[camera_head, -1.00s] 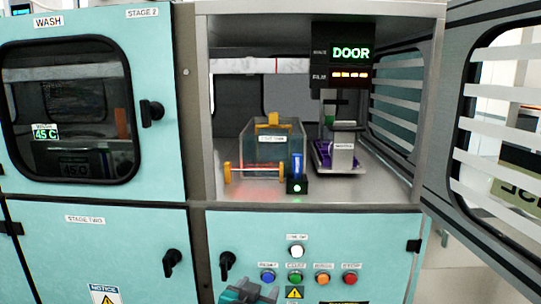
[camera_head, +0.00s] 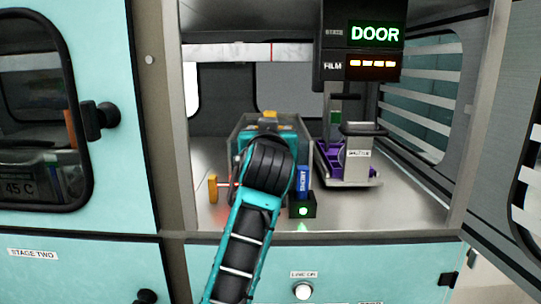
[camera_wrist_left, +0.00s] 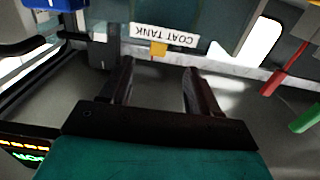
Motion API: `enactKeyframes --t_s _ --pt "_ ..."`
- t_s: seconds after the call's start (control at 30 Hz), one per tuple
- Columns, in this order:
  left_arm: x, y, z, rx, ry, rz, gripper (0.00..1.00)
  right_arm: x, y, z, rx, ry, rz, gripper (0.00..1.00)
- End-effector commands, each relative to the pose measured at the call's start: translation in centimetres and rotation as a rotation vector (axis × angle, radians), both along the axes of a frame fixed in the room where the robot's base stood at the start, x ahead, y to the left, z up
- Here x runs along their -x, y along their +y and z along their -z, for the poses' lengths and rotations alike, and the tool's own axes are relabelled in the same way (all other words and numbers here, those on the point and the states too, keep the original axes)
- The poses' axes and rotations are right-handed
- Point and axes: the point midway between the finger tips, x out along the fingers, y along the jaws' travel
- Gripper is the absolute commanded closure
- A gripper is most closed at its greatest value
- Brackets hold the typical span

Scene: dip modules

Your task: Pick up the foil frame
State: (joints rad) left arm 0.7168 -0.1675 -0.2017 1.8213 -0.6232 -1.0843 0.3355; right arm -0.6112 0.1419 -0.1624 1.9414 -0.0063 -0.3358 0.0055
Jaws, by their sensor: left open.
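An orange piece (camera_head: 268,115) shows at the top of the clear coat tank (camera_head: 240,127) inside the open cabinet. An orange tab also shows in the left wrist view (camera_wrist_left: 158,50), by the tank's upside-down label. I cannot tell for sure whether it belongs to the foil frame. My left arm reaches up into the cabinet and hides much of the tank. In the left wrist view my left gripper (camera_wrist_left: 157,76) is open and empty, its two dark fingers pointing toward the tank with the orange tab between and beyond them. My right gripper is not in view.
A shuttle (camera_head: 358,153) with a purple part stands right of the tank. A small black box (camera_head: 302,207) with a blue piece sits in front. An orange post (camera_head: 213,188) stands at left. The cabinet door (camera_head: 500,130) is open at right. Free floor (camera_head: 390,205) lies front right.

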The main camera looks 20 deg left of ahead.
Motion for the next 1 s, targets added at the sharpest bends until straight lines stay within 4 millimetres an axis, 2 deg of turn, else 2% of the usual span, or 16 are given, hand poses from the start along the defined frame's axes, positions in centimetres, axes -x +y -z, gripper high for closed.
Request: enactKeyframes --t_s 0.17,0.5,0.87,1.0 --pt "-0.9 0.2 -0.3 -0.002 -0.004 -0.001 0.38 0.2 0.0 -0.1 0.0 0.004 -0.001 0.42" --pt "-6.0 1.7 -0.4 -0.002 -0.004 -0.001 0.38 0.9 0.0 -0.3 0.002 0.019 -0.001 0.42" --pt "-8.1 2.3 -0.3 -0.001 -0.005 -0.001 0.38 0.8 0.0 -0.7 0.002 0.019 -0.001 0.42" --pt "-9.7 2.7 -0.5 -0.002 -0.004 -0.001 0.38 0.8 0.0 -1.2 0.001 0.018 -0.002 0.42"
